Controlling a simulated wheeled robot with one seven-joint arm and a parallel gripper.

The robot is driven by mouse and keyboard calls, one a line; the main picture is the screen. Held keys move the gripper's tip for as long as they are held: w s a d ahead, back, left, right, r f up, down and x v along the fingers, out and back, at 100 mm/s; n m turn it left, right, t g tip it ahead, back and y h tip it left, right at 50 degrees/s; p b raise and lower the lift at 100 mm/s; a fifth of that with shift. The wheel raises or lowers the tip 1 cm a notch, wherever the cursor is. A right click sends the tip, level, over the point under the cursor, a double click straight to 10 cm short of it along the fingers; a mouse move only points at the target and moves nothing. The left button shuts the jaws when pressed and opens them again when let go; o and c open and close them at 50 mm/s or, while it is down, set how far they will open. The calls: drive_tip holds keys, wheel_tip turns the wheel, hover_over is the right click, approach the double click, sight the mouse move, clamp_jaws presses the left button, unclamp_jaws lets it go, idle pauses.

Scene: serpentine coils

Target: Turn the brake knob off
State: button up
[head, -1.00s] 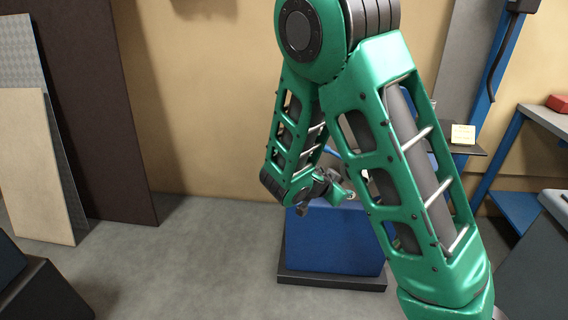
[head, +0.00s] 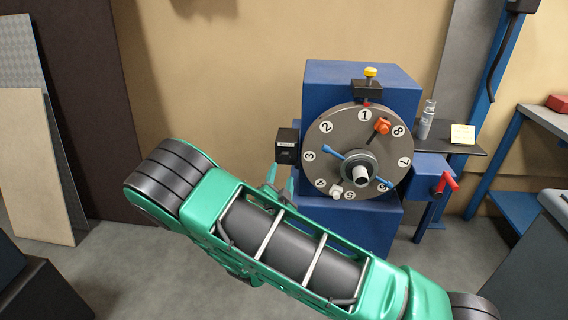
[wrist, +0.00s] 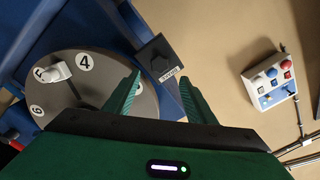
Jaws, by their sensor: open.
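The brake knob is a black knob on a dark box (head: 288,146) with a small white label, fixed to the left side of the blue machine (head: 345,78). In the wrist view the black knob (wrist: 159,62) lies just beyond my fingertips, roughly centred between them. In the head view my gripper (head: 280,178) shows just below the knob box, partly hidden by my arm. I see no contact with the knob.
A large grey numbered dial (head: 335,127) with an orange piece, blue handles and a white peg is right of the knob. A red-handled lever (head: 446,184) is farther right. A button panel (wrist: 270,82) stands off to the right in the wrist view.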

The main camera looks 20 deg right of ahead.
sight(285, 158)
drive_tip(key=x, duration=0.9)
drive_tip(key=shift+w+d, duration=0.1)
drive_tip(key=shift+w, duration=0.15)
drive_tip(key=shift+c, duration=0.5)
drive_tip(key=c, duration=0.9)
